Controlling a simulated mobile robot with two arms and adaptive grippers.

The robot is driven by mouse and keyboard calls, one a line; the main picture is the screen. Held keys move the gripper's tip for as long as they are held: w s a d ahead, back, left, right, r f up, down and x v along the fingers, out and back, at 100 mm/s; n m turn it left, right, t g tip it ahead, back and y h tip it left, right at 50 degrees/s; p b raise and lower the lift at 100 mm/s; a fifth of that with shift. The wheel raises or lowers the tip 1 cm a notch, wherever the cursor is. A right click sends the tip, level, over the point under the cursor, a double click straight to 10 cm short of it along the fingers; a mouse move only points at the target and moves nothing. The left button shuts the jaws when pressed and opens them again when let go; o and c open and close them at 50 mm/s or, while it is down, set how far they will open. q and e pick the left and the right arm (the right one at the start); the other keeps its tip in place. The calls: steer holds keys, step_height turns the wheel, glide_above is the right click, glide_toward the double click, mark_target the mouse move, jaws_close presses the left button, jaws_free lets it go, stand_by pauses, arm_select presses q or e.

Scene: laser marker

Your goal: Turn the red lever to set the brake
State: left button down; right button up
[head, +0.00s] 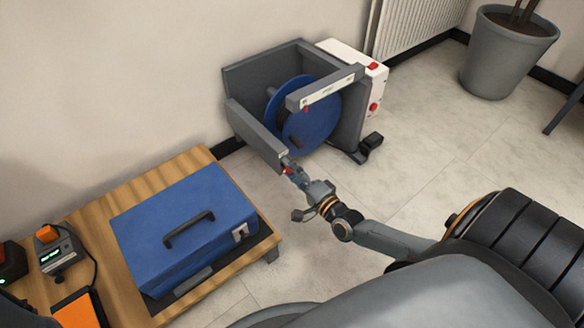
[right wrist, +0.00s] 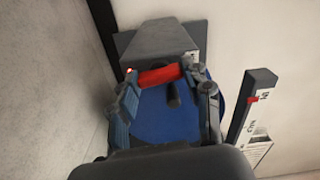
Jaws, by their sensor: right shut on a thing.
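The red lever (right wrist: 160,76) sits between the two fingers of my right gripper (right wrist: 165,90) in the right wrist view, lying nearly level with a slight tilt. In the head view my right gripper (head: 291,170) is at the near end of a grey arm of the machine, and only a small bit of red shows there. The gripper is shut on the lever. Behind it is a blue disc (head: 321,112) inside a grey frame (head: 262,72). My left gripper is not in view.
A grey bar with a white scale (head: 320,91) and red pointer crosses the disc. A white box with red buttons (head: 373,107) is at the machine's right. A blue case (head: 180,235) lies on a low wooden table (head: 75,222). A plant pot (head: 505,55) stands at the back right.

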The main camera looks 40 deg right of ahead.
steer(key=shift+m, duration=0.8)
steer(key=o, duration=1.2)
steer(key=shift+c, duration=0.2)
steer(key=s+d, duration=0.1)
steer(key=s, duration=1.1)
